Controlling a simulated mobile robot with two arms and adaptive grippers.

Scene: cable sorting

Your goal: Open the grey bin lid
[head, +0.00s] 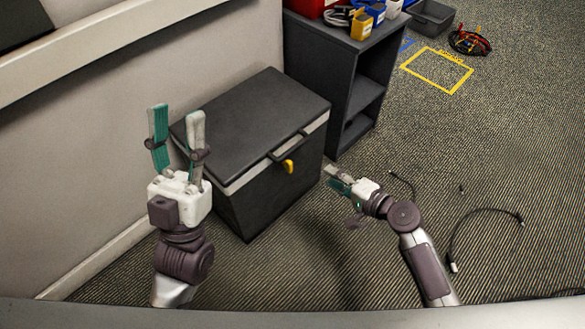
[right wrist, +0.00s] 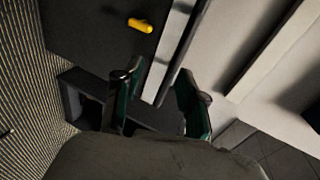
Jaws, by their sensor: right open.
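The grey bin (head: 272,195) stands against the wall, its dark flat lid (head: 250,112) lying shut on a pale rim. A dark bar handle (head: 288,146) runs along the front, with a yellow tab (head: 288,167) below it. My left gripper (head: 177,110) points up, fingers apart and empty, in front of the bin's left side in the picture. My right gripper (head: 331,176) is open and empty, just right of the bin. In the right wrist view, the handle bar (right wrist: 184,52) and pale rim (right wrist: 173,42) show beyond and between its open fingers (right wrist: 154,80); contact is not visible.
A dark shelf unit (head: 345,75) with small coloured bins on top stands behind the bin. A yellow floor outline (head: 437,70), a cable bundle (head: 469,42) and a grey tray (head: 432,18) lie further back. A loose black cable (head: 480,212) lies on the carpet at right.

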